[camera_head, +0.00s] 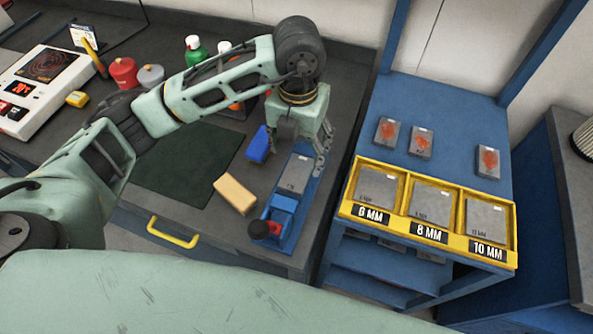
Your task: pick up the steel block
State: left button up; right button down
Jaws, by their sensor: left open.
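A grey steel block (297,173) with a small pale label lies on a blue vise (304,219) near the front edge of the dark bench. My left arm reaches in from the left, and my left gripper (318,158) points down at the block's far end. Its fingers are open, and part of them hides the far end of the vise. I cannot tell whether a finger touches the block. My right gripper is out of view.
A blue brush-like block (258,145) and a tan block (235,194) lie left of the vise. A yellow tray (345,206) marked 6, 8 and 10 MM holds grey plates on the blue cart. Red-marked plates (387,131) lie behind it. Bottles (195,50) stand behind my arm.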

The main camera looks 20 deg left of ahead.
aim_at(297, 171)
pick_arm(q)
jog(key=shift+w+a+f, duration=0.1)
jog(key=shift+w+f, duration=0.1)
jog(key=shift+f, duration=0.3)
jog(key=shift+s+f+p, duration=0.15)
jog(key=shift+f+p, duration=0.45)
jog(key=shift+f, duration=0.2)
jog(key=shift+s+f+p, duration=0.15)
jog(key=shift+f+p, duration=0.2)
notch_tip(297, 171, down, 4)
jog(key=shift+r+p, duration=0.15)
jog(key=shift+p, duration=0.75)
jog(key=shift+w+f, duration=0.25)
jog(key=shift+f, duration=0.2)
jog(key=shift+c, duration=1.1)
jog(key=c, duration=1.1)
jog(key=shift+r, duration=0.1)
grip_shut()
